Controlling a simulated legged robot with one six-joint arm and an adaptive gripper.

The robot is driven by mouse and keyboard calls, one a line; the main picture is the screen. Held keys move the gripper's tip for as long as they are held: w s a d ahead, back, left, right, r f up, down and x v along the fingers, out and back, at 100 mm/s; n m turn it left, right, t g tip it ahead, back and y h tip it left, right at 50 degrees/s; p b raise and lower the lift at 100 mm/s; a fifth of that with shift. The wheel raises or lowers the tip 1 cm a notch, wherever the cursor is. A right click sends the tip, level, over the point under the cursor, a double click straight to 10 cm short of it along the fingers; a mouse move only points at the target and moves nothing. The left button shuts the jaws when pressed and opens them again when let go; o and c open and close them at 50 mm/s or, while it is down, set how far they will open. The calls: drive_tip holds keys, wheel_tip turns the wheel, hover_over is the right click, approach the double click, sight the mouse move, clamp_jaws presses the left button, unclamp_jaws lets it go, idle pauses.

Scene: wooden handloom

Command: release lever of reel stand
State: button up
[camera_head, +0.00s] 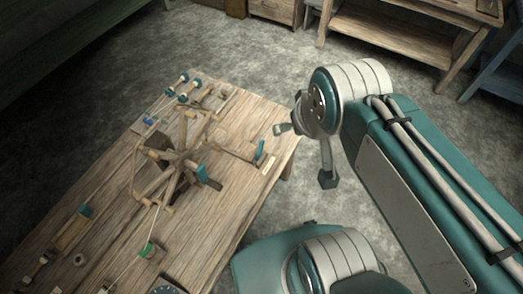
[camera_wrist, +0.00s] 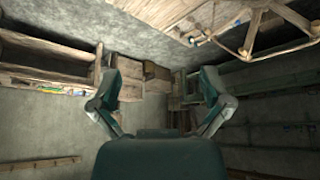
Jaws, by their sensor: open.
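The reel stand (camera_head: 178,156), a wooden spoked reel, stands on the wooden table in the head view. An arm on its right side ends in an upright teal handle (camera_head: 261,150) near the table's right edge; this looks like the lever. My gripper (camera_head: 304,156) is open and empty, just right of the teal handle and apart from it. In the wrist view my gripper (camera_wrist: 160,75) also shows open, with nothing between its fingers. Part of the reel (camera_wrist: 250,30) shows there at the upper right; the teal handle is not clear in that view.
The wooden table (camera_head: 215,250) carries teal-ended spools (camera_head: 183,88) at the back and small fittings at the front left. Wooden shelving (camera_head: 400,35) stands at the back right, with a blue frame (camera_head: 495,75) beside it. Grey floor (camera_head: 235,50) is clear behind the table.

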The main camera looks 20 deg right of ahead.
drive_tip(key=shift+w+d, duration=0.1)
drive_tip(key=shift+w, duration=0.05)
drive_tip(key=c, duration=0.5)
drive_tip(key=shift+w+d, duration=0.15)
drive_tip(key=shift+w, duration=0.2)
drive_tip(key=c, duration=0.5)
drive_tip(key=w+m, duration=0.1)
drive_tip(key=w, duration=0.3)
drive_tip(key=w+f+g, duration=0.1)
drive_tip(key=w, duration=0.3)
drive_tip(key=w+f+m+g, duration=0.1)
drive_tip(key=w, duration=0.3)
drive_tip(key=shift+d+f+m, duration=0.25)
drive_tip(key=shift+d+m, duration=0.05)
drive_tip(key=shift+d, duration=0.05)
clamp_jaws()
drive_tip(key=w+d+f+m+g, duration=0.3)
drive_tip(key=w+f+m, duration=0.1)
drive_tip(key=w+f, duration=1.35)
wheel_tip(320, 180, down, 17)
drive_tip(key=w+d+m+g, duration=0.1)
drive_tip(key=m, duration=0.1)
drive_tip(key=shift+d+y, duration=0.2)
drive_tip(key=shift+y, duration=0.2)
drive_tip(key=shift+w, duration=0.1)
